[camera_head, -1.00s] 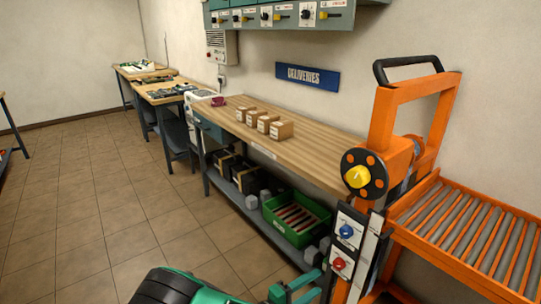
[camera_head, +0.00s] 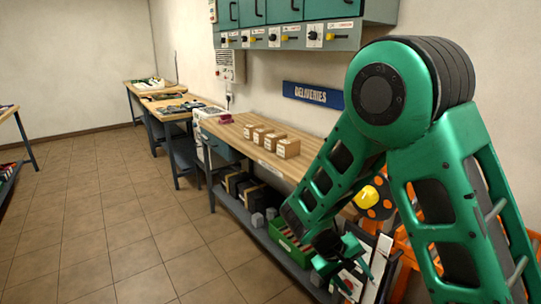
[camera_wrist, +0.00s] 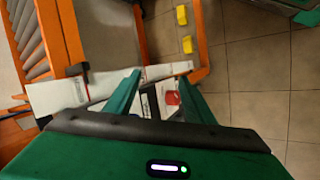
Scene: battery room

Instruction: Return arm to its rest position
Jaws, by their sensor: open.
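My green arm is folded high across the right of the head view, with its elbow at the top. My gripper (camera_head: 345,266) hangs low at the end of it, in front of the orange roller stand's switch panel. In the wrist view, my gripper (camera_wrist: 158,84) has its two green fingers spread apart with nothing held between them. A white panel (camera_wrist: 75,94) and a red knob (camera_wrist: 172,98) show beyond the fingers. I cannot tell whether the fingers touch the panel.
A wooden bench (camera_head: 227,131) carries several small cardboard boxes (camera_head: 287,148) under a "DELIVERIES" sign (camera_head: 313,95). A green crate (camera_head: 292,257) sits on its lower shelf. The orange frame (camera_wrist: 143,36) is close to my gripper. The tiled floor (camera_head: 110,220) at left is clear.

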